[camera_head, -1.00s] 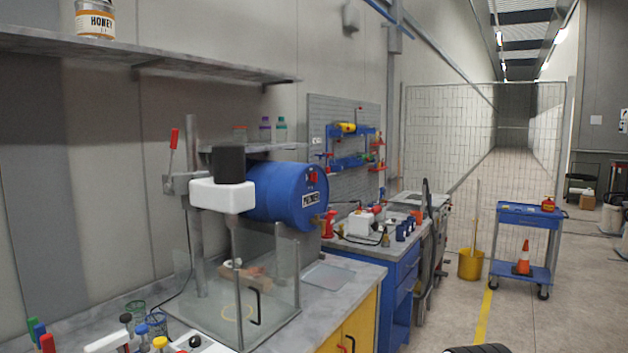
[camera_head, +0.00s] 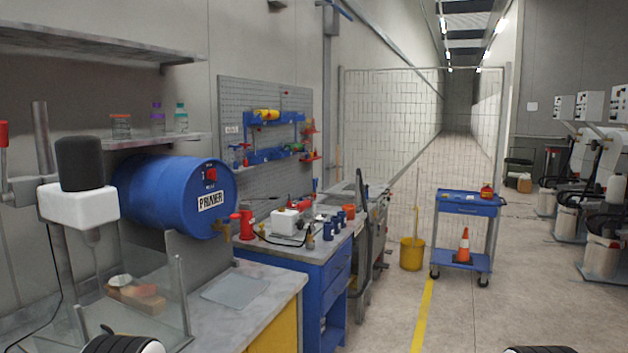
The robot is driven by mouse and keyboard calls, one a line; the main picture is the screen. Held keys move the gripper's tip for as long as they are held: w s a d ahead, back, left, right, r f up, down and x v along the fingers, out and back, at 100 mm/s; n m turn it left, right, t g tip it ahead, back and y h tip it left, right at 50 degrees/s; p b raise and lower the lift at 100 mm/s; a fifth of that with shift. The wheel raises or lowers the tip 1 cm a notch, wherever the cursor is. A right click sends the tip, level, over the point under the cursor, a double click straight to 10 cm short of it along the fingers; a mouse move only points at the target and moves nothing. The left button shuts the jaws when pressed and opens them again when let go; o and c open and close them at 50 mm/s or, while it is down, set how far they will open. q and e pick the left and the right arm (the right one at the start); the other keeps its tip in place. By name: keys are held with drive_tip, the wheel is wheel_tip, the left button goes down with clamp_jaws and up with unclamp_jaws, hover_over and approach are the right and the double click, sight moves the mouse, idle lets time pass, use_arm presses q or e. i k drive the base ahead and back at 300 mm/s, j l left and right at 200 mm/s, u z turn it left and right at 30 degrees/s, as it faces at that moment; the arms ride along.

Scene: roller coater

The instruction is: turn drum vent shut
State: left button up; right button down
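The blue drum (camera_head: 160,196), labelled PRIMER, lies on its side above the bench at the left, with its round end facing right and toward me. A small red vent knob (camera_head: 211,174) sits on the upper part of that end, with tiny marks around it; its exact setting is too small to read. A brass tap (camera_head: 223,230) is low on the same end. Neither gripper is in view, and nothing of mine touches the drum.
A press with a white head (camera_head: 78,205) and clear guard panels stands left of the drum. A shelf (camera_head: 160,141) with jars is behind it. A blue workbench (camera_head: 318,272) and a blue cart (camera_head: 468,208) stand to the right. The floor in front of the cart is open.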

sight(211, 174)
drive_tip(key=i+l+z, duration=0.3)
drive_tip(key=i, duration=0.25)
drive_tip(key=i+l+z, duration=0.3)
drive_tip(key=i, duration=0.25)
drive_tip(key=i+z, duration=0.3)
drive_tip(key=i, duration=0.25)
drive_tip(key=i+u, duration=0.4)
drive_tip(key=i+l+u, duration=0.2)
drive_tip(key=u, duration=0.2)
drive_tip(key=i+l+u, duration=0.3)
drive_tip(key=u, duration=0.15)
drive_tip(key=i+l+u, duration=0.4)
